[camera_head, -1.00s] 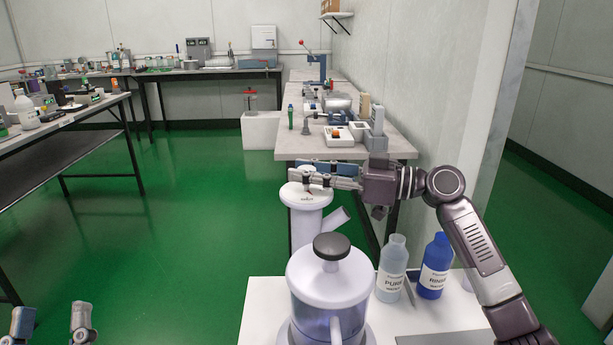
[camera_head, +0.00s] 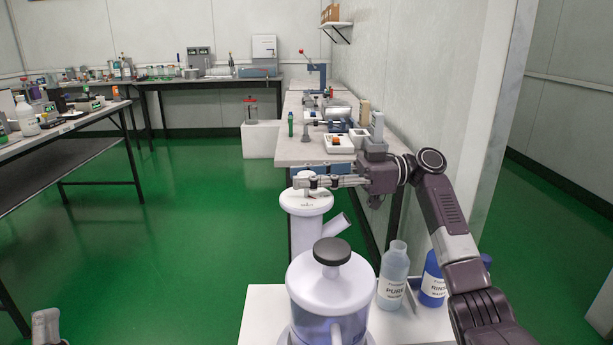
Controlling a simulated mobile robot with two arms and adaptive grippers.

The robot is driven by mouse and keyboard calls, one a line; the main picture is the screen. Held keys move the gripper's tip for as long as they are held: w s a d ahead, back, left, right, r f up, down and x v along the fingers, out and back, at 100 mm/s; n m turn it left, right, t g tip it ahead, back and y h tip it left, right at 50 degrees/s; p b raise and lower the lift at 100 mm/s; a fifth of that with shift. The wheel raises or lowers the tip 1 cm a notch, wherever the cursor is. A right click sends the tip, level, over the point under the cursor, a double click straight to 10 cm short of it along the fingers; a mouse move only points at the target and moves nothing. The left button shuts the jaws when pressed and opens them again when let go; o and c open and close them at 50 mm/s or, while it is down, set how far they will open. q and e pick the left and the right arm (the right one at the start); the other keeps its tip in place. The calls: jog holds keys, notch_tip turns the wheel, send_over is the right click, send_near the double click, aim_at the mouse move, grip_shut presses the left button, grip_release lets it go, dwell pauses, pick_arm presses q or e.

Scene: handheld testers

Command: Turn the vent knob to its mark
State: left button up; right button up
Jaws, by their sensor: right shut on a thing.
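The vent knob (camera_head: 308,191) is a small part on the round white top of a white post (camera_head: 305,206) with a slanting side tube. My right gripper (camera_head: 304,182) reaches in from the right, level, and is shut on the knob. Its fingers hide most of the knob, and its mark cannot be made out; small dark print shows on the top near it. My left gripper (camera_head: 47,328) is at the bottom left corner, far from the post. One finger shows, standing alone, with the other out of the frame.
A white lidded vessel (camera_head: 328,285) with a black top knob (camera_head: 331,251) stands close in front of the post. A clear bottle (camera_head: 393,278) and a blue bottle (camera_head: 432,281) stand right of it. Behind is a bench (camera_head: 295,150) with instruments. Green floor lies open at left.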

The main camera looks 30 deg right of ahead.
aim_at(307, 173)
jog(key=shift+r+n+g+y, duration=0.1)
jog(key=shift+n+g+y, duration=0.3)
jog(key=shift+n+g, duration=1.2)
jog(key=shift+g, duration=0.8)
jog(key=o, duration=1.1)
notch_tip(307, 173, up, 10)
jog(key=shift+f, duration=0.1)
